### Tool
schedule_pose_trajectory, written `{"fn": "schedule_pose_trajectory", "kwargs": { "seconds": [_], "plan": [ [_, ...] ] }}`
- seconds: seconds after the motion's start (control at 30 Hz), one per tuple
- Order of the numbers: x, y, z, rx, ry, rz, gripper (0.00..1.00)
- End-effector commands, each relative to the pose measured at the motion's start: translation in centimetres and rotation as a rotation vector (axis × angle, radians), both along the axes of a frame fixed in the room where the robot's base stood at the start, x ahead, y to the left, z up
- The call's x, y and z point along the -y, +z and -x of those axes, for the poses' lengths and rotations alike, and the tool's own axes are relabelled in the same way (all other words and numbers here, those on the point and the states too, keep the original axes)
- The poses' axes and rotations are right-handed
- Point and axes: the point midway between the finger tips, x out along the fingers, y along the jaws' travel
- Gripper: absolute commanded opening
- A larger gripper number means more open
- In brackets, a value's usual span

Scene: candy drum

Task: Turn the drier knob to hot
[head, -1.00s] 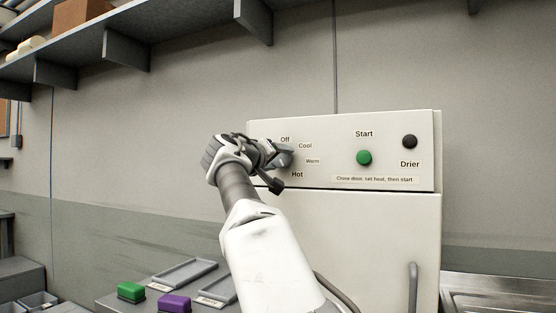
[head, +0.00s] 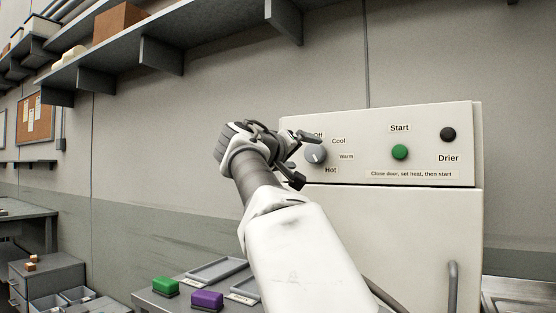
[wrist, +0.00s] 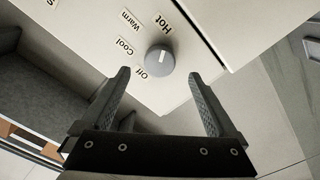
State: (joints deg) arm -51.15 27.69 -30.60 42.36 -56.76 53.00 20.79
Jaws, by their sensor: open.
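The drier knob (head: 316,155) is a round grey dial on the left of the white drier panel (head: 375,122). Labels Off, Cool, Warm and Hot (head: 330,170) curve around its right side. In the wrist view the knob (wrist: 160,60) shows whole, and its white mark points toward the Hot label (wrist: 164,22). My gripper (head: 299,158) is open and empty, just left of the knob in the head view. In the wrist view its fingertips (wrist: 160,75) spread on either side of the knob, apparently clear of it. My gripper partly hides the Off label in the head view.
A green Start button (head: 400,152) and a black button (head: 447,134) sit right of the knob. The drier door with a handle (head: 453,285) is below. Green (head: 165,286) and purple (head: 207,300) blocks and a grey tray (head: 217,270) lie lower left. A shelf (head: 190,40) hangs above.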

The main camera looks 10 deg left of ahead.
Motion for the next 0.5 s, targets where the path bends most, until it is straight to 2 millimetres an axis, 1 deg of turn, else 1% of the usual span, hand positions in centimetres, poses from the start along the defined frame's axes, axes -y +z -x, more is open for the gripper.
{"fn": "schedule_pose_trajectory", "kwargs": {
  "seconds": [0.03, 0.3, 0.5],
  "plan": [
    [-0.5, -0.3, 1.1, 0.000, 0.005, -0.001, 0.94],
    [-2.3, -0.2, 6.1, 0.000, 0.004, -0.001, 0.94],
    [-3.4, -0.1, 9.2, -0.001, 0.003, 0.000, 0.94]
  ]
}}
